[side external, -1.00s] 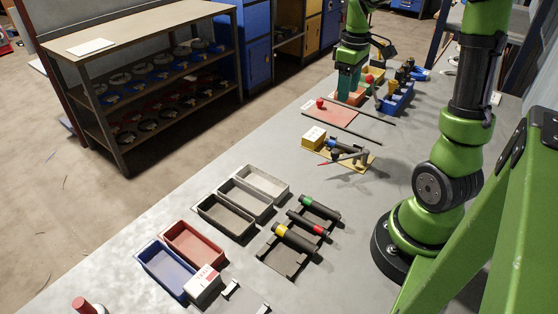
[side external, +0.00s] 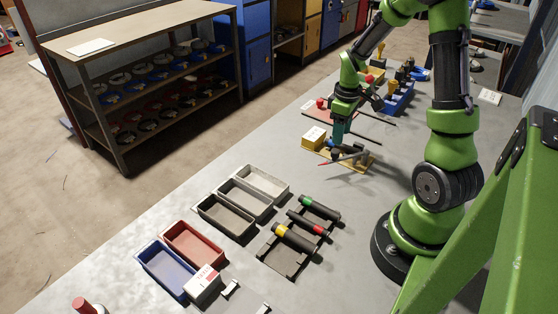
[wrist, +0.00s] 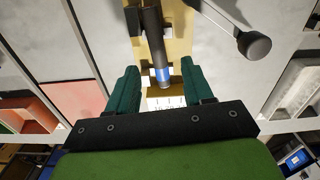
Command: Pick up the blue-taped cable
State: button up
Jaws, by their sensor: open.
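The blue-taped cable (wrist: 152,38) is a dark, thick piece with a blue band near its end, seen in the wrist view. It lies over a tan-yellow board (wrist: 178,42); in the side view the board (side external: 350,163) is partly hidden by my gripper. My gripper (wrist: 160,88) is open, with one teal finger on each side of the cable's taped end in the wrist view. In the side view my gripper (side external: 338,132) points down above the board. I cannot tell whether the fingers touch the cable.
A rack holds green, red and yellow-taped cables (side external: 294,239). Grey, red (side external: 194,243) and blue bins (side external: 166,269) stand nearer the camera.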

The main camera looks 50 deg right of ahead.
aim_at(342, 147)
notch_tip(342, 147, down, 4)
jog(key=shift+r, duration=0.25)
grip_shut()
jog(key=shift+r, duration=0.1)
